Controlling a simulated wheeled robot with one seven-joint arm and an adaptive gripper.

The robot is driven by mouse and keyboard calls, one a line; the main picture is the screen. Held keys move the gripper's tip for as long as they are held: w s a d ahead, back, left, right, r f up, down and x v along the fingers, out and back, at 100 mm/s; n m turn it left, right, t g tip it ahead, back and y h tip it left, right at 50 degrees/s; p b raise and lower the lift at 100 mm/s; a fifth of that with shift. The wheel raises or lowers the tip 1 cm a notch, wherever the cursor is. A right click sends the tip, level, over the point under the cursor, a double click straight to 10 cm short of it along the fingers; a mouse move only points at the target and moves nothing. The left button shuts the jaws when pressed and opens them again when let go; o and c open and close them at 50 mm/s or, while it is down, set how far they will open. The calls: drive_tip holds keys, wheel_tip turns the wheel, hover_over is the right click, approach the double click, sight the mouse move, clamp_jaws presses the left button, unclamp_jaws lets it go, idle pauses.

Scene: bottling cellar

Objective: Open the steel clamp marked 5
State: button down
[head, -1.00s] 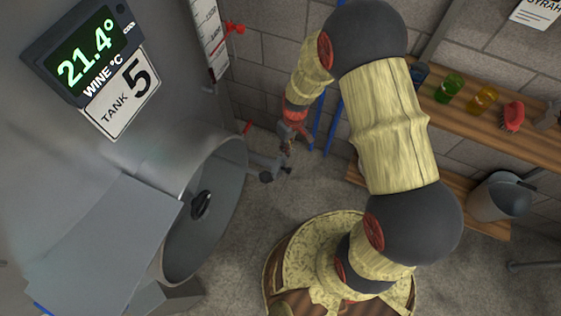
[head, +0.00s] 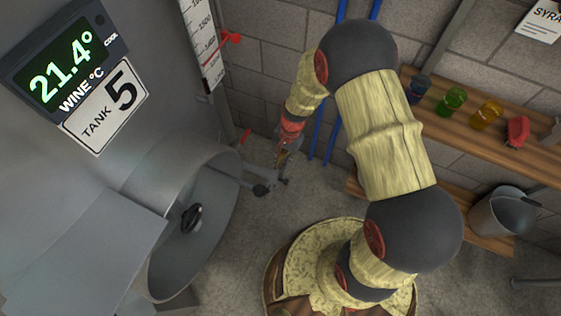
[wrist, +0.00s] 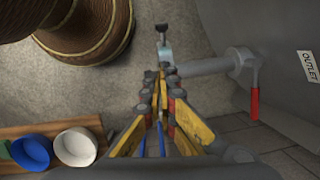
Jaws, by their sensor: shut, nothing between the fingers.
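The steel tank marked 5 (head: 105,105) fills the left of the head view. A grey outlet pipe (head: 258,187) sticks out low from it, with small grey fittings at its end. In the wrist view the outlet pipe (wrist: 200,66) runs in from the right, and a small grey fitting (wrist: 163,42), perhaps the clamp, shows just past my fingertips. No mark 5 is readable on it. My gripper (wrist: 160,75) is shut and empty, its fingertips overlapping the pipe's end in the picture. Contact cannot be told. In the head view my gripper (head: 282,160) is small, just above the pipe end.
A red-handled valve (wrist: 254,92) sits on the outlet pipe beside the tank wall. The tank's round hatch (head: 192,220) stands out at lower left. Blue wall pipes (head: 325,135) run behind my gripper. A wooden shelf (head: 480,140) with coloured cups is at right.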

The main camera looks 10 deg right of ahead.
drive_tip(key=b, duration=0.2)
approach(270, 184)
wheel_tip(270, 184, down, 3)
drive_tip(key=d, duration=0.2)
drive_tip(key=s+a+f, duration=0.1)
drive_tip(key=a+f+b, duration=0.1)
drive_tip(key=a, duration=0.1)
drive_tip(key=shift+s+f, duration=0.15)
drive_tip(key=shift+s, duration=0.2)
